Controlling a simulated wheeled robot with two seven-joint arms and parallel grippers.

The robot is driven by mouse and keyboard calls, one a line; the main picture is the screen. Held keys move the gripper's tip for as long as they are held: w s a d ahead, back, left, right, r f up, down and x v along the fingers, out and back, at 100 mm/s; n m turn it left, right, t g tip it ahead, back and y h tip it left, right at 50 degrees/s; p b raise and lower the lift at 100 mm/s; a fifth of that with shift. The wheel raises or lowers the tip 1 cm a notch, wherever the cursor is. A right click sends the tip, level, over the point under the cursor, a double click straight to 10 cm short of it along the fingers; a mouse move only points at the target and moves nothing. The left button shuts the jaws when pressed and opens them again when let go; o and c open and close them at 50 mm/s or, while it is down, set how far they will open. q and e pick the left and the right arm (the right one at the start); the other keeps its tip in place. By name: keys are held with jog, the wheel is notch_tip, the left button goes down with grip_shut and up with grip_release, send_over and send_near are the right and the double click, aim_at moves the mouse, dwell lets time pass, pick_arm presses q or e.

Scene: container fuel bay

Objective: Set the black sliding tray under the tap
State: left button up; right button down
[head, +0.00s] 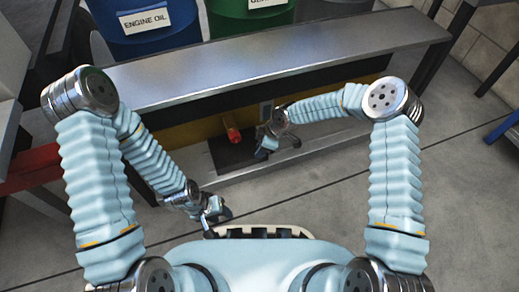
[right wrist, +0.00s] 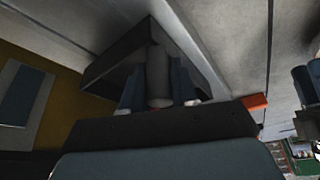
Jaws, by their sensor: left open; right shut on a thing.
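The black sliding tray (head: 232,153) lies low in front of the rack, with the red tap (head: 231,129) showing just above its far part in the head view. My right gripper (head: 266,146) is at the tray's right side. In the right wrist view its fingers (right wrist: 158,95) are shut on a grey grip piece at the dark tray (right wrist: 112,58). A red-orange piece (right wrist: 256,102), likely the tap, shows at right there. My left gripper (head: 214,212) is open and empty, low and nearer to me, apart from the tray.
A long grey metal beam (head: 270,62) runs above the tray. Behind it stand a blue engine oil drum (head: 150,25) and a green drum (head: 250,15). A yellow panel (head: 185,132) is under the beam. A red bar (head: 30,166) is at left. The concrete floor (head: 330,205) at right is clear.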

jog(key=shift+s+a, duration=0.15)
jog(key=shift+a, duration=0.25)
jog(key=c, duration=0.9)
grip_release()
jog(key=shift+d, duration=0.1)
jog(key=shift+d+r, duration=0.1)
jog(key=shift+r, duration=0.25)
jog(key=p+v, duration=0.2)
jog(key=v, duration=0.9)
jog(key=shift+d+r+p, duration=0.1)
jog(key=shift+p, duration=0.25)
